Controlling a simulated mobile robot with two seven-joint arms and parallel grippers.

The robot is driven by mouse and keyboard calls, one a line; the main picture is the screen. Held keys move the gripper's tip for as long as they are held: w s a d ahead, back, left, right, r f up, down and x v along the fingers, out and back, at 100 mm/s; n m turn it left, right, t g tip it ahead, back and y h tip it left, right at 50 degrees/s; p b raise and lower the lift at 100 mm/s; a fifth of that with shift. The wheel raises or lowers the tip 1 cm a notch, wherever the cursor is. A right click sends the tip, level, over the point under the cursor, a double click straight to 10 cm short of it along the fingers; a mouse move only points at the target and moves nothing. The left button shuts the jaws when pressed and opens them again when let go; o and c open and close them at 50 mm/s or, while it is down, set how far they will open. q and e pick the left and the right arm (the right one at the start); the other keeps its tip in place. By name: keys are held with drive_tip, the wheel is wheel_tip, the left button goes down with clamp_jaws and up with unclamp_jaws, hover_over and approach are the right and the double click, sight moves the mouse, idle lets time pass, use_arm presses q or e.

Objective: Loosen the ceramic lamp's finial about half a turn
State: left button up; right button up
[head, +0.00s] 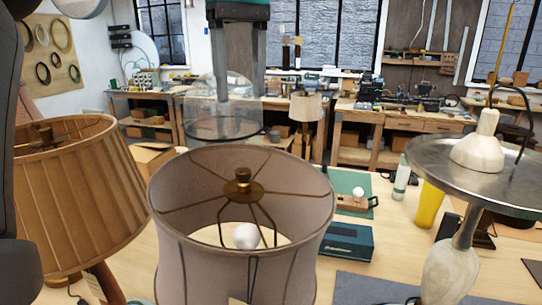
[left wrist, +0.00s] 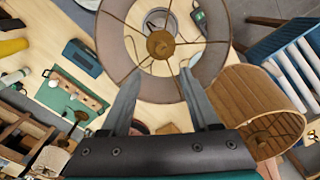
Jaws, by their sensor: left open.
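A lamp with a greyish-pink shade (head: 190,235) stands in the middle of the bench in the head view. Its brass finial (head: 243,176) sits on the hub where the shade's wire spokes meet; a white bulb (head: 246,236) shows below, and the lamp's base is hidden. In the left wrist view the finial (left wrist: 160,44) shows as a round brass knob beyond the fingertips. My left gripper (head: 240,88) is open and empty, pointing down above the shade, with its fingers apart from the finial. It also shows in the left wrist view (left wrist: 161,74). My right gripper is not seen.
A pleated brown lampshade (head: 85,195) stands close at left. At right is a lamp with a wide metal disc shade (head: 430,160).

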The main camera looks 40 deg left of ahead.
sight(244, 171)
use_arm(q)
wheel_tip(244, 171, down, 15)
drive_tip(key=shift+s+f, duration=0.1)
drive_tip(key=shift+s, duration=0.05)
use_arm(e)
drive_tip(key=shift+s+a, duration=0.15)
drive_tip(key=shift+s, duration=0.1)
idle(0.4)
use_arm(q)
clamp_jaws()
idle(0.3)
